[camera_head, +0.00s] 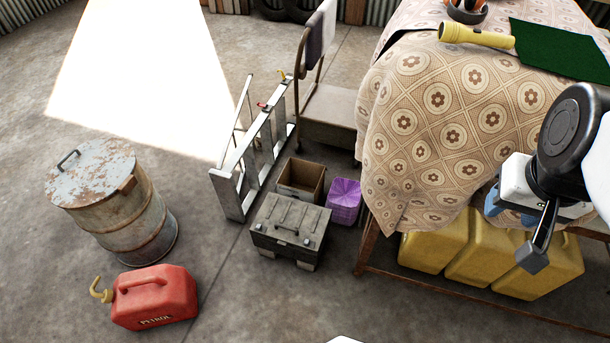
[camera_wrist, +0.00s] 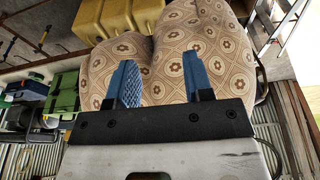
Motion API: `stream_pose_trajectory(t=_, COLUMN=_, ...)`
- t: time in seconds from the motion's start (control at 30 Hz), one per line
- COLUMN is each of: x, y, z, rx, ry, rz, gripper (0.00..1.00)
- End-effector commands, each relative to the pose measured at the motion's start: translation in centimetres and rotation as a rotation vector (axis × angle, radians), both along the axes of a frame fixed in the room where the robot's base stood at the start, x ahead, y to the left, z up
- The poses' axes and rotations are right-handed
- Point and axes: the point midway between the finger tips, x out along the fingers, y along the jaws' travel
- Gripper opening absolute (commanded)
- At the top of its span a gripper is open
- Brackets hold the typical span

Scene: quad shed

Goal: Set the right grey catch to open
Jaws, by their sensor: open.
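A grey toolbox (camera_head: 290,226) with a handle on its lid stands on the floor near the middle of the head view. Two small pale catches show on its front; the right grey catch (camera_head: 307,241) is near the front right corner. It is too small to tell its setting. My gripper (camera_wrist: 160,62) is open and empty, its blue fingers apart in the wrist view with patterned cloth beyond them. In the head view my gripper (camera_head: 493,205) is partly hidden at the right, beside the cloth-covered table and well away from the toolbox. The toolbox is not recognisable in the wrist view.
The cloth-covered table (camera_head: 430,120) has yellow jerrycans (camera_head: 430,250) under it. An open box (camera_head: 300,180), a purple crate (camera_head: 344,200) and a stepladder (camera_head: 235,180) stand close behind the toolbox. A red petrol can (camera_head: 155,297) and rusty drum (camera_head: 120,205) stand left. Floor in front is clear.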

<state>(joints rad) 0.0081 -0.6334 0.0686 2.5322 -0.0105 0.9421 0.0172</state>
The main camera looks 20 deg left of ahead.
Motion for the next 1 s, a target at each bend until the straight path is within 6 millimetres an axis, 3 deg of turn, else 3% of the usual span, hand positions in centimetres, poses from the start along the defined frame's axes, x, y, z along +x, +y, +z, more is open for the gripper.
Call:
stream_pose_trajectory(t=0.17, x=0.4, y=0.2, z=0.2, rx=0.005, ry=-0.002, rz=0.000, gripper=0.47)
stream_pose_trajectory(t=0.37, x=2.6, y=1.4, z=1.2, rx=0.041, ry=-0.014, rz=0.000, gripper=0.47)
stream_pose_trajectory(t=0.57, x=7.1, y=3.9, z=3.1, rx=0.115, ry=-0.036, rz=-0.007, gripper=0.47)
stream_pose_trajectory(t=1.0, x=18.7, y=12.1, z=7.0, rx=0.309, ry=-0.082, rz=-0.039, gripper=0.47)
